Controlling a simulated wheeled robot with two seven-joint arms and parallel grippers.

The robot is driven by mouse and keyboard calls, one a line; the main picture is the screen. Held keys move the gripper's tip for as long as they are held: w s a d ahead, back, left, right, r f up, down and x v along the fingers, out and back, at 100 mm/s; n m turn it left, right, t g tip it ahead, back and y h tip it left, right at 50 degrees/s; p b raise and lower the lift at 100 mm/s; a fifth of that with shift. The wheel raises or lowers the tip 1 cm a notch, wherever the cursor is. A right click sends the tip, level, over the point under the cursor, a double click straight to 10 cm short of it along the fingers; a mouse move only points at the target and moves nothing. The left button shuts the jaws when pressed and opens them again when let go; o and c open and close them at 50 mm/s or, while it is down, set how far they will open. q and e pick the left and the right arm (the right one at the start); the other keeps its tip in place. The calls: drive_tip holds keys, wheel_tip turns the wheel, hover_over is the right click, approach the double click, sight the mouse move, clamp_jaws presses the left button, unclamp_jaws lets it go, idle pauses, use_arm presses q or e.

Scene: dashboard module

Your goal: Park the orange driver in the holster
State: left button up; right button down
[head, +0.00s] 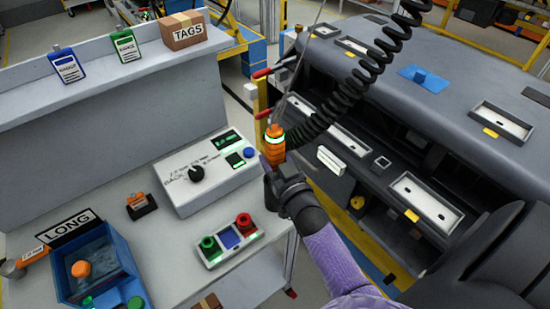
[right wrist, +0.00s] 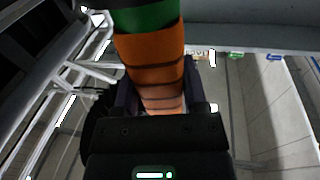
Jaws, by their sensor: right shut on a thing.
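The orange driver (head: 275,138) is upright or slightly tilted, with a lit green ring near its top and a coiled black cable above it. My right gripper (head: 274,168) is shut around the driver's lower body, in the air just off the right edge of the workbench. In the right wrist view the driver's orange body (right wrist: 152,65) and green band (right wrist: 148,15) rise from between the fingers; the fingertips are mostly hidden. I cannot make out the holster for certain. My left gripper is not in view.
On the bench (head: 150,165) stand a grey control box (head: 205,175), a button panel (head: 230,240), and a blue bin (head: 115,275) marked LONG. A yellow post with red-tipped pegs (head: 262,73) is behind the driver. The dark dashboard (head: 440,115) lies to the right.

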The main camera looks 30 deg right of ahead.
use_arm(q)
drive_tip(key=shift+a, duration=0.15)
use_arm(e)
drive_tip(key=shift+f, duration=0.15)
drive_tip(key=shift+c, duration=0.3)
unclamp_jaws()
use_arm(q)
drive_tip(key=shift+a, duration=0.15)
use_arm(e)
drive_tip(key=shift+s, duration=0.15)
